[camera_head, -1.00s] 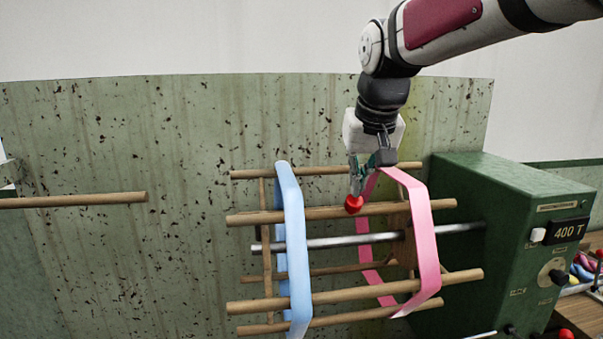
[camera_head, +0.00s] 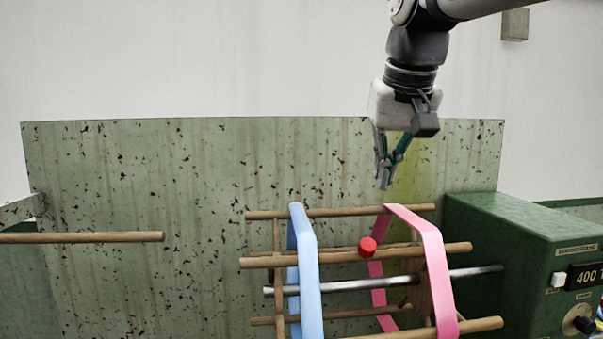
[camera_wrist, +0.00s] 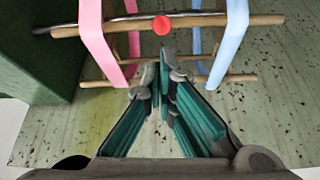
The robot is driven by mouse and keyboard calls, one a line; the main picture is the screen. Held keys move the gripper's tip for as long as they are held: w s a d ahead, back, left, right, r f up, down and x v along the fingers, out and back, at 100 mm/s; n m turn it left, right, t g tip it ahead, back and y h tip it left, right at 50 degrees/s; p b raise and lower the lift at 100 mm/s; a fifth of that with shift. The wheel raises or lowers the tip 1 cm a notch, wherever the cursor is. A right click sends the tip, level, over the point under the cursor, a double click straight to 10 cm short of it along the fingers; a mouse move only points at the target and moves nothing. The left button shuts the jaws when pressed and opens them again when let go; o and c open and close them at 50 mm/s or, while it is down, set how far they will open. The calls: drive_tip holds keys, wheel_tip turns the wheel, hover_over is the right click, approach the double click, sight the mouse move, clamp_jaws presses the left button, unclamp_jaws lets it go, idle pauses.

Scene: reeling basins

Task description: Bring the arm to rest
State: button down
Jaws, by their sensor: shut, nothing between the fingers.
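My gripper (camera_head: 384,186) hangs from my arm at the upper right, above the wooden reel (camera_head: 345,212) and in front of the speckled green panel. Its fingers are shut with nothing between them, and it touches nothing that I can see. In the wrist view the closed fingertips (camera_wrist: 160,62) point toward the reel's bars, with a red knob (camera_wrist: 162,25) just beyond them. The red knob also shows in the head view (camera_head: 367,247), on a reel bar below the gripper.
A blue band (camera_head: 305,265) and a pink band (camera_head: 435,265) loop around the reel. A green machine box (camera_head: 520,250) with a "400" display stands at the right. A wooden rod (camera_head: 80,238) juts in from the left. The space above the panel (camera_head: 200,170) is clear.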

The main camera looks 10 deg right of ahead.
drive_tip(key=s+f+n, duration=0.1)
drive_tip(key=s+f, duration=1.8)
drive_tip(key=s, duration=0.1)
drive_tip(key=shift+a+f, duration=0.15)
drive_tip(key=shift+a, duration=0.05)
